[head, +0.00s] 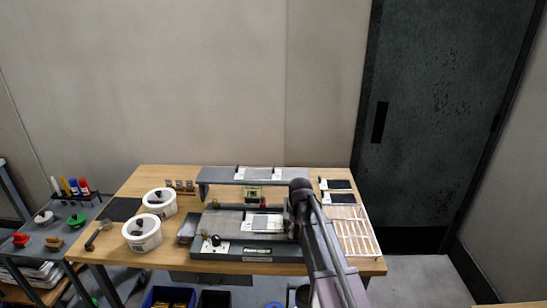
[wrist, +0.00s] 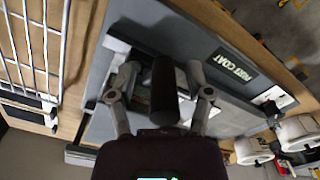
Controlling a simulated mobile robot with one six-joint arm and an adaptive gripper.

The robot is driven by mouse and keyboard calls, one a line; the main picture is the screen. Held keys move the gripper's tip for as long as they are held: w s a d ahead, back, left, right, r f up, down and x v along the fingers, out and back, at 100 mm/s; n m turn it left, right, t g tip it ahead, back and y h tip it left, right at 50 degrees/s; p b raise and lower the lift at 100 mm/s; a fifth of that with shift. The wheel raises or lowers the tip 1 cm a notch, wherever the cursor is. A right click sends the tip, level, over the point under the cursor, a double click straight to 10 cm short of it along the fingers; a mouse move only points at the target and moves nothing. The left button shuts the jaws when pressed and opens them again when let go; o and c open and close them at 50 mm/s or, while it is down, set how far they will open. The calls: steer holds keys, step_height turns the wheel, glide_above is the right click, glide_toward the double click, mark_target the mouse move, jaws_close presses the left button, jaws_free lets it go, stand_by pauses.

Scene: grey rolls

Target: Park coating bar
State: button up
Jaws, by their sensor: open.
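The grey coater (head: 215,220) stands on the wooden table in the head view, with a white sheet and dark panel (head: 262,222) on its bed. Its grey bed (wrist: 112,62) and lettered front plate (wrist: 231,65) show in the wrist view. My gripper (wrist: 162,75) is open above the bed, one finger on each side of a dark cylinder (wrist: 165,92). I cannot tell whether this is the coating bar's grip or whether the fingers touch it. In the head view my arm hides the coater's right end. No coating bar is clearly identifiable there.
A raised grey shelf (head: 220,175) stands behind the coater. Two white tubs (head: 142,233) are at the left. A pale wire rack (head: 355,235) lies at the right and also shows in the wrist view (wrist: 35,45). A grey side cart (head: 62,232) holds pens and small tools.

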steer(key=s+d+m, duration=0.3)
steer(key=s+m, duration=0.2)
steer(key=s, duration=1.4)
steer(key=shift+s+m, duration=0.3)
steer(key=shift+s, duration=0.1)
